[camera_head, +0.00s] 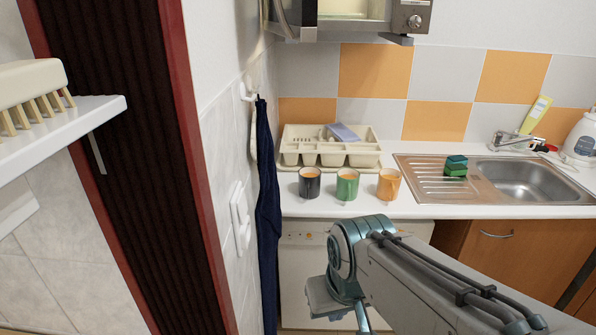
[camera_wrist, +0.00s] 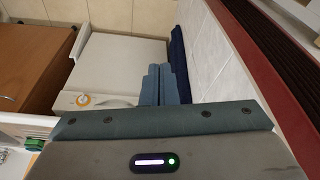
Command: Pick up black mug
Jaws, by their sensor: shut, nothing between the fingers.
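The black mug (camera_head: 309,183) stands upright on the white counter in the head view, leftmost in a row of three mugs. A green mug (camera_head: 347,186) stands just right of it, and an orange mug (camera_head: 388,185) right of that. My gripper (camera_wrist: 160,84) is shut and empty in the wrist view, with its fingers together. In the head view my arm is low in front of the counter, so the gripper is apart from the black mug. I do not make out the black mug in the wrist view.
A beige cutlery tray (camera_head: 330,148) lies behind the mugs. A steel sink (camera_head: 525,180) with green sponges (camera_head: 456,166) on its drainer is to the right. A dark blue towel (camera_head: 267,210) hangs on the wall left of the counter. A white shelf (camera_head: 70,125) juts in at left.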

